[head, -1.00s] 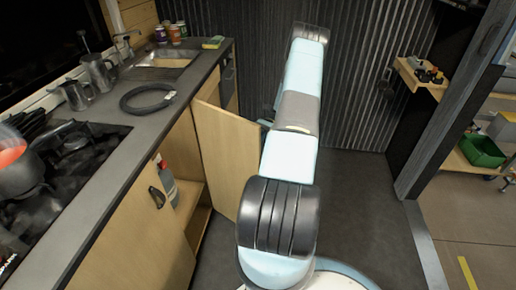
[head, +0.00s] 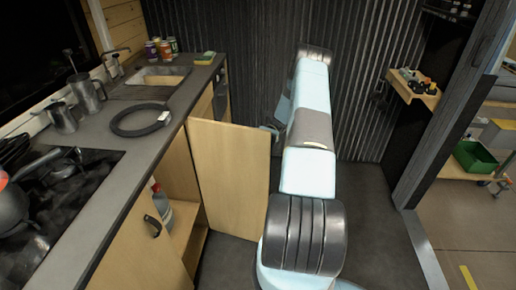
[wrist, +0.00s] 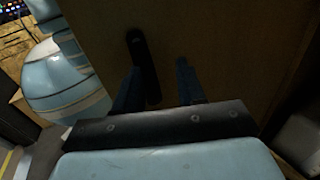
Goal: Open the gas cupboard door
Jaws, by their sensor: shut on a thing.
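The gas cupboard door (head: 230,170) is a pale wooden panel, standing well open and swung out from the counter front. Its dark handle (wrist: 142,58) shows in the wrist view. My gripper (wrist: 160,82) is at the door face, with blue fingers either side, shut on the handle; the left finger lies close against it. In the head view only a bit of my gripper (head: 272,130) shows at the door's far edge, and the handle is hidden. Inside the open cupboard a grey bottle with a red top (head: 161,205) stands partly hidden.
Another cupboard front with a dark handle (head: 152,226) stays closed at the near left. The counter (head: 130,90) carries a hob (head: 60,190), jugs, a black hose coil (head: 141,119) and a sink. A shelf (head: 415,90) is on the right. Dark floor (head: 375,230) is clear right of my arm.

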